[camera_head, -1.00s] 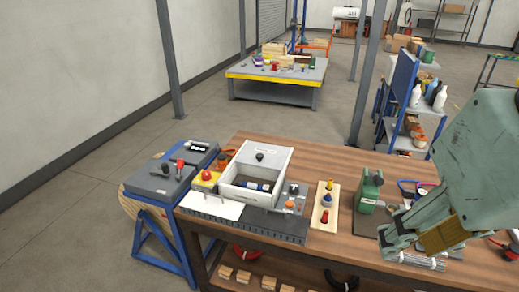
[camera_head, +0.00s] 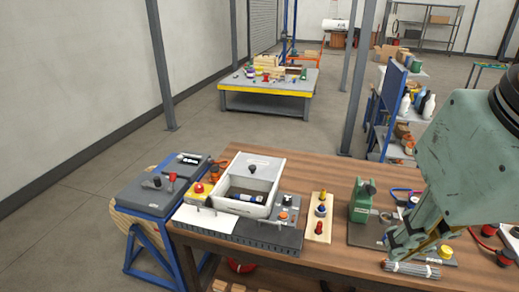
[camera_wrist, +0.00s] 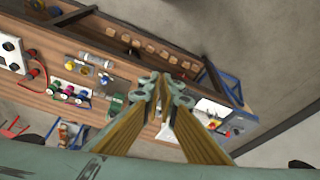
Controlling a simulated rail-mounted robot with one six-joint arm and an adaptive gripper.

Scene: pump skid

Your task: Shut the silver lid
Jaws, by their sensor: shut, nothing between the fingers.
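The silver lid (camera_head: 254,168) stands raised at the back of a light grey box (camera_head: 236,205) on the workbench, with a dark knob on its face. The box is open at the front, and a dark blue cylinder (camera_head: 246,198) lies inside. My gripper (camera_head: 392,244) is over the right part of the bench, well to the right of the box and apart from the lid. In the wrist view my gripper's fingers (camera_wrist: 166,88) are together and empty. They cover part of the bench there, and I cannot clearly make out the lid in that view.
A yellow box with a red button (camera_head: 197,191) is left of the box. A grey switch panel (camera_head: 285,212), a wooden board with coloured knobs (camera_head: 319,215) and a green device (camera_head: 362,201) stand between the box and my gripper. A bundle of rods (camera_head: 411,269) lies near my gripper.

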